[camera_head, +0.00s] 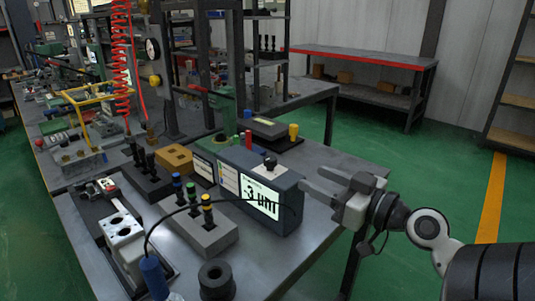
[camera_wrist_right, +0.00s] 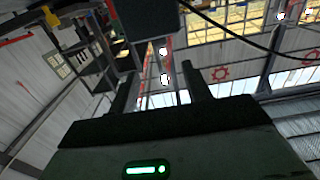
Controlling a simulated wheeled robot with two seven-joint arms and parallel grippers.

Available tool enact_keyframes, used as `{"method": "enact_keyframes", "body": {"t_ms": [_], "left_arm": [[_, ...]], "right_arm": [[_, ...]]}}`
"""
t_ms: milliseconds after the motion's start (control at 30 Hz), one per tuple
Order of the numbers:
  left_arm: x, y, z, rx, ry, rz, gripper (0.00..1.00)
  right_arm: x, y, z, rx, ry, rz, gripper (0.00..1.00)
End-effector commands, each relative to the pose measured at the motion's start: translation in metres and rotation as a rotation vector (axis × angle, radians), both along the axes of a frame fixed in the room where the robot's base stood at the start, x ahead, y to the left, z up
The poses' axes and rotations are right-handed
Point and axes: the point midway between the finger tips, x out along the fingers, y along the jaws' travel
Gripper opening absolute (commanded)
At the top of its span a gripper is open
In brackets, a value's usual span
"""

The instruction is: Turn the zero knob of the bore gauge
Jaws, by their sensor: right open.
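The bore gauge's display unit (camera_head: 243,196) is a blue-grey box on the grey bench, with a lit screen (camera_head: 261,198) reading about -3 µm. A black knob (camera_head: 270,163) stands upright on its top, taken as the zero knob. My right gripper (camera_head: 314,180) is just right of the box, with its fingers pointing left. It is open and empty, apart from the knob. In the right wrist view, its two fingers (camera_wrist_right: 158,88) stand apart, with a dark box-like shape (camera_wrist_right: 145,18) beyond, whose identity is unclear. My left gripper is not in view.
A grey block with coloured-top plugs (camera_head: 204,235) and a black ring (camera_head: 216,279) stand in front. A blue cylinder (camera_head: 152,277) trails a black cable arching past the screen. A valve block (camera_head: 122,229) sits left. Green floor is free beyond the bench's right edge.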

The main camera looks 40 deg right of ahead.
Motion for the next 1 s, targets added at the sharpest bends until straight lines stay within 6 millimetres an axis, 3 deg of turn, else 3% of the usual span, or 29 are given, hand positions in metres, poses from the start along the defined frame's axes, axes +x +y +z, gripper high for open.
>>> {"method": "enact_keyframes", "body": {"t_ms": [33, 500, 700, 1000], "left_arm": [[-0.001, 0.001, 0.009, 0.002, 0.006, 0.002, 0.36], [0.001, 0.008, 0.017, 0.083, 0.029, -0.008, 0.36], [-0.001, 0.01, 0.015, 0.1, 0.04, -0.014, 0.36], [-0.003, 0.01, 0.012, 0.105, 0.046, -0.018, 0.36]], "right_arm": [[0.012, 0.001, 0.008, 0.003, -0.004, 0.002, 0.49], [0.108, 0.009, 0.004, 0.005, -0.002, -0.001, 0.49], [0.128, 0.011, 0.001, 0.003, 0.0, -0.001, 0.49], [0.132, 0.011, 0.0, 0.002, 0.002, -0.001, 0.49]]}}
